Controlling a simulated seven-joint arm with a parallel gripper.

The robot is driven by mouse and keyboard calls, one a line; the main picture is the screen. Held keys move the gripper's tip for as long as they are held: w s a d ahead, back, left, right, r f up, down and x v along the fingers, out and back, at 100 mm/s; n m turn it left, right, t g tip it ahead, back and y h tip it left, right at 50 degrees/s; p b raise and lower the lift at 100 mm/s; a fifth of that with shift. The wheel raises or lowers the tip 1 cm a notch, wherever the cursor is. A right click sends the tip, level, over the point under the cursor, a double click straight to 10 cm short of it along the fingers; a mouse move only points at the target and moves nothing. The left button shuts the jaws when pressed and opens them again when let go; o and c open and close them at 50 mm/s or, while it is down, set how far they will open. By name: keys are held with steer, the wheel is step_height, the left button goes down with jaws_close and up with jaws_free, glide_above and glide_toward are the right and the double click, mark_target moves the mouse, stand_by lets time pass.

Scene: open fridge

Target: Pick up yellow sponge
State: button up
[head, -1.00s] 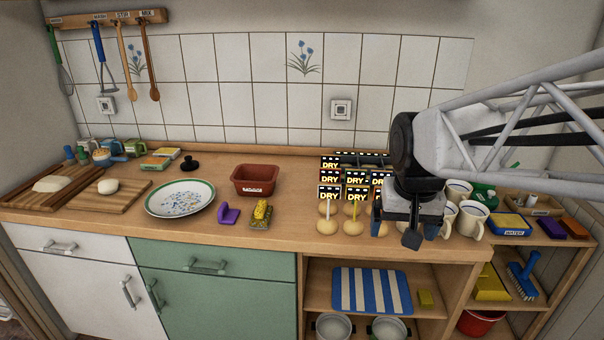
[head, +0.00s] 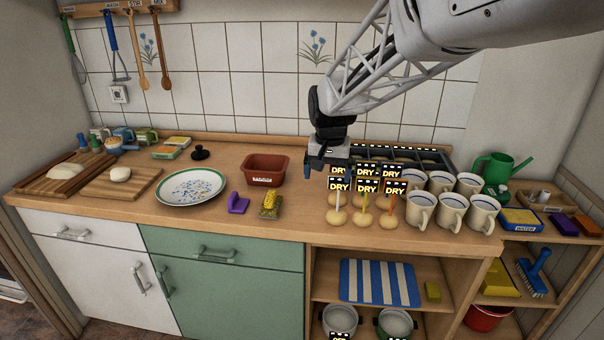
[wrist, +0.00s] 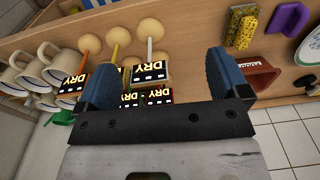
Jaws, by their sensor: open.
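I cannot tell for sure which is the sponge. My gripper (head: 328,165) is over the counter, between the red-brown tub and the DRY signs. In the wrist view my gripper (wrist: 160,78) has its two blue fingers wide apart with nothing gripped.
Several DRY signs (head: 367,186) on sticks in round bases stand beside several mugs (head: 453,212). A red-brown tub (head: 265,170) and a plate (head: 190,187) are to the left. The striped board (head: 378,283) lies on the shelf below. The counter's front edge in the middle is clear.

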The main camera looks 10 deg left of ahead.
steer(key=w+a+f, duration=0.6)
steer(key=w+a, duration=0.1)
steer(key=a, duration=0.3)
glide_above(270, 195)
steer(key=shift+g, duration=0.4)
step_height(270, 195, down, 6)
steer(key=shift+r, duration=0.1)
steer(key=shift+f, duration=1.25)
steer(key=shift+f, duration=2.6)
